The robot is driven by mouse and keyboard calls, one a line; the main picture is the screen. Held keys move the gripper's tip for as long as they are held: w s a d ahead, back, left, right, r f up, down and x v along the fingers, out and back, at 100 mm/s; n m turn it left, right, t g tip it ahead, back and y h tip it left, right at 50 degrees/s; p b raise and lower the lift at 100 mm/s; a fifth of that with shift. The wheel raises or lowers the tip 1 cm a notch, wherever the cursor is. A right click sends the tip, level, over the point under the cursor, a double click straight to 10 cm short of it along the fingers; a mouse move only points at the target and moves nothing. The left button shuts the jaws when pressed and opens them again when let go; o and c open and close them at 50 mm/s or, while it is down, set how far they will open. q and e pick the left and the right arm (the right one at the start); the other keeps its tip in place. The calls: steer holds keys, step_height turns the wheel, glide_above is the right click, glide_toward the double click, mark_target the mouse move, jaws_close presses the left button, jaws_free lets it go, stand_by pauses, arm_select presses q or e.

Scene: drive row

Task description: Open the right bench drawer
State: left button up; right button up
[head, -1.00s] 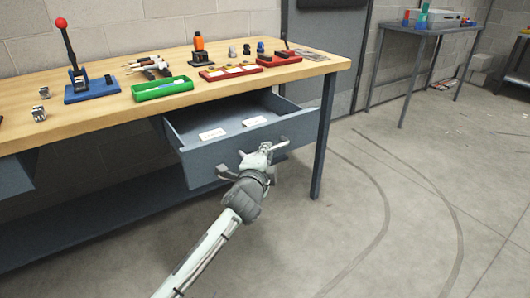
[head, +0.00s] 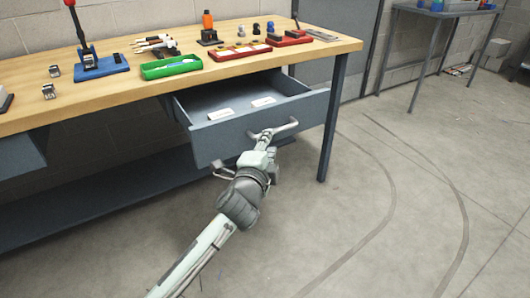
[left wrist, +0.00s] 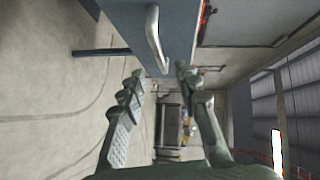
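The right bench drawer (head: 255,128) stands pulled well out from under the wooden bench top. Its grey-blue front and much of its inside show in the head view. Its bar handle (head: 286,129) is on the front and also shows in the left wrist view (left wrist: 154,38). My left gripper (head: 245,150) is at the handle, partly covering it. In the left wrist view my left gripper (left wrist: 160,72) has its fingers apart, with the handle just beyond the fingertips; contact is unclear. My right gripper is not in view.
Two pale labels or cards (head: 221,114) lie in the drawer. On the bench top (head: 120,105) stand a green tray (head: 171,68), a blue-based lever tool (head: 100,66) and red trays (head: 240,52). A bench leg (head: 333,120) is right of the drawer.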

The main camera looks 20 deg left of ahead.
arm_select(q)
steer(key=s, duration=0.4)
steer(key=shift+s+d+r, duration=0.15)
steer(key=shift+s+r, duration=0.2)
steer(key=shift+s, duration=0.05)
steer(key=s+a+f+n+g, duration=0.2)
steer(key=s+f+n, duration=0.1)
steer(key=f, duration=0.4)
steer(key=s+a+f+n+g+y, duration=0.1)
steer(key=s+a+f+n+g, duration=0.15)
steer(key=f, duration=0.55)
steer(key=s+a+f+n+g, duration=0.2)
steer(key=s+f+g, duration=0.15)
steer(key=f, duration=0.35)
steer(key=s+a+f+n+g, duration=0.1)
steer(key=s+f+n+g, duration=0.1)
steer(key=s+f, duration=0.5)
steer(key=s+a+f+n+g+h, duration=0.1)
steer(key=s+a+f+n+g, duration=0.1)
steer(key=s+f, duration=0.5)
steer(key=s+n+g, duration=0.1)
steer(key=s+n, duration=0.1)
steer(key=s, duration=0.1)
steer(key=shift+s+f, duration=0.2)
steer(key=shift+s, duration=0.05)
steer(key=shift+n, duration=0.25)
steer(key=shift+a, duration=0.15)
